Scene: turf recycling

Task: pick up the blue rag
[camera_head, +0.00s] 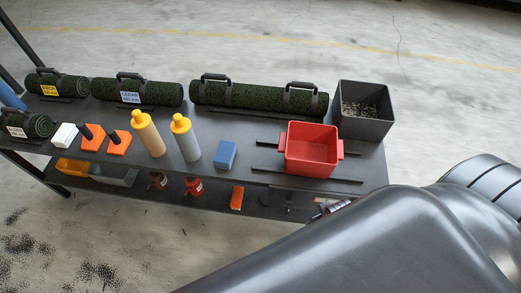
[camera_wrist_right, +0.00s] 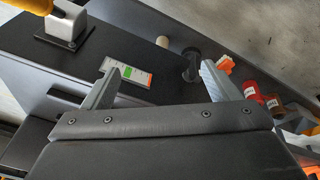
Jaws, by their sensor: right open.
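A blue block-like folded piece (camera_head: 226,155), which looks like the blue rag, lies on the upper shelf between the grey bottle and the red bin. I cannot make it out in the right wrist view. My right gripper (camera_wrist_right: 160,82) is open, its two fingers wide apart with nothing between them. In the head view my large dark arm fills the lower right and hides most of that gripper. My left gripper is in neither view.
A red bin (camera_head: 312,150) and a dark bin of granules (camera_head: 363,109) stand right of the rag. Yellow-capped bottles (camera_head: 147,133) stand left. Turf rolls (camera_head: 260,96) line the back. A lower shelf holds a red bottle (camera_head: 193,186) and an orange piece (camera_head: 237,197).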

